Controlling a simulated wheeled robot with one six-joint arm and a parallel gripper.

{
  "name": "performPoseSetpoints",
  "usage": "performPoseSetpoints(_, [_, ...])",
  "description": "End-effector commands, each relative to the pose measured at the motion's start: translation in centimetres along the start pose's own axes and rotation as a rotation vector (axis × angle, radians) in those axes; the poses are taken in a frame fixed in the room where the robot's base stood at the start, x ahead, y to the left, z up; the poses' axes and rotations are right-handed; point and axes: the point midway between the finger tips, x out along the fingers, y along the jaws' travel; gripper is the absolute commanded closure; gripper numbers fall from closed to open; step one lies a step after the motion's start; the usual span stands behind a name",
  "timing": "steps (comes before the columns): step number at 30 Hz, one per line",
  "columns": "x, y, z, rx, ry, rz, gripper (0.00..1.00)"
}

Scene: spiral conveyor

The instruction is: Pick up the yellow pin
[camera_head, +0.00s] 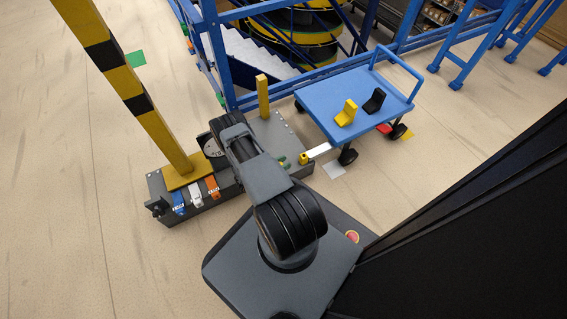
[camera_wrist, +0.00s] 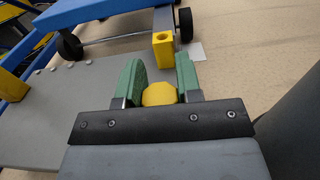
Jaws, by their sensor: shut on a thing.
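My gripper (camera_wrist: 157,82) has green fingers and is shut on the yellow pin (camera_wrist: 159,94), which shows as a rounded yellow end between them in the wrist view. The fingers also show in the head view (camera_head: 284,163), above the right end of the grey base; the pin cannot be made out there. A yellow coupling block (camera_wrist: 163,45) with a hole in its top lies just beyond the fingers, apart from the pin. It also shows in the head view (camera_head: 304,158) at the end of the cart's pale drawbar (camera_head: 318,151). The pin's lower part is hidden.
A blue cart (camera_head: 335,100) carries a yellow seat-shaped part (camera_head: 347,112) and a black one (camera_head: 374,100). A yellow post (camera_head: 262,97) and a striped column (camera_head: 135,90) stand on the grey base. Blue railing (camera_head: 240,103) runs behind.

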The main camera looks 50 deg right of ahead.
Motion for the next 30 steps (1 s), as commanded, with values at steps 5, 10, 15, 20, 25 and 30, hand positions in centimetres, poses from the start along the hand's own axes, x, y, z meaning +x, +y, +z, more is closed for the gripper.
performPoseSetpoints(5, [0.0,0.0,0.0,0.000,0.000,0.000,0.89])
performPoseSetpoints(10, [0.0,0.0,0.0,0.000,0.000,0.000,0.52])
performPoseSetpoints(15, [0.0,0.0,0.0,0.000,0.000,0.000,0.39])
performPoseSetpoints(20, [0.0,0.0,0.0,0.000,0.000,0.000,0.39])
performPoseSetpoints(25, [-0.6,0.0,0.1,0.000,0.000,0.002,0.39])
performPoseSetpoints(30, [-2.8,0.1,0.2,0.001,0.000,0.006,0.39])
